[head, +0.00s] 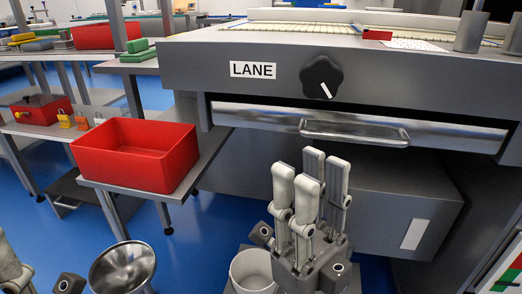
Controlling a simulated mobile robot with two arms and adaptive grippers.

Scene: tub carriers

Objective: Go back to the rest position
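My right gripper (311,178) stands at the lower middle of the head view, its pale fingers pointing up in front of the grey machine (190,75). The fingers are apart with nothing visible between them, so it looks open and empty. My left gripper (10,264) shows only in part at the bottom left corner. Most of it is cut off by the frame edge, so its opening and anything in it are hidden.
The machine carries a LANE sign (253,71), a black knob (322,77) and a drawer handle (354,132). A red tub (135,168) sits on a grey shelf at left. A steel bowl (123,270) and white pot (250,272) stand low in front.

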